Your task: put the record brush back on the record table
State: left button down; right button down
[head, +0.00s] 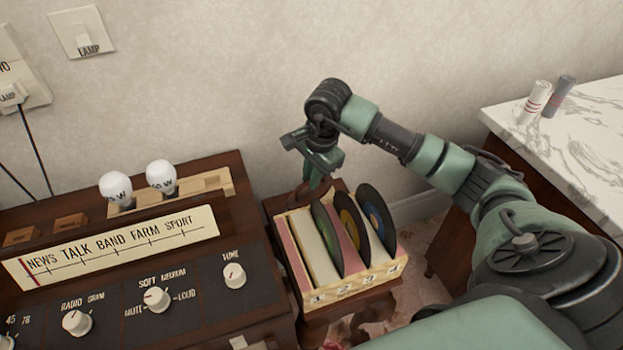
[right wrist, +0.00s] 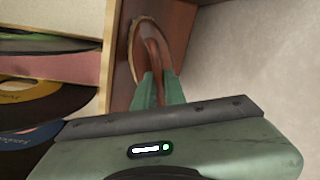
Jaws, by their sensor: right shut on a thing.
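My right gripper (head: 318,183) is behind the record crate in the head view, pointing down and shut on the record brush. In the right wrist view, the brush (right wrist: 144,50) is brown with a rounded, light-rimmed body, and its handle is between the green fingers (right wrist: 158,92). The brush is over the bare strip of the dark wooden record table (right wrist: 120,72), beside the crate. I cannot tell whether it touches the tabletop. The table's front edge (head: 350,302) shows below the crate in the head view. My left gripper is out of view.
The record crate (head: 350,284) holds several upright records and fills most of the table. A radio cabinet (head: 215,290) with two bulbs stands to the left. A marble-topped cabinet (head: 580,125) with two small cylinders is at the right. The wall is close behind.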

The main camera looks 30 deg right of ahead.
aim_at(318, 196)
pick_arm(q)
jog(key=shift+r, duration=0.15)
pick_arm(e)
jog(key=shift+f, duration=0.25)
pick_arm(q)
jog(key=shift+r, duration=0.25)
pick_arm(e)
jog(key=c, duration=1.5)
grip_release()
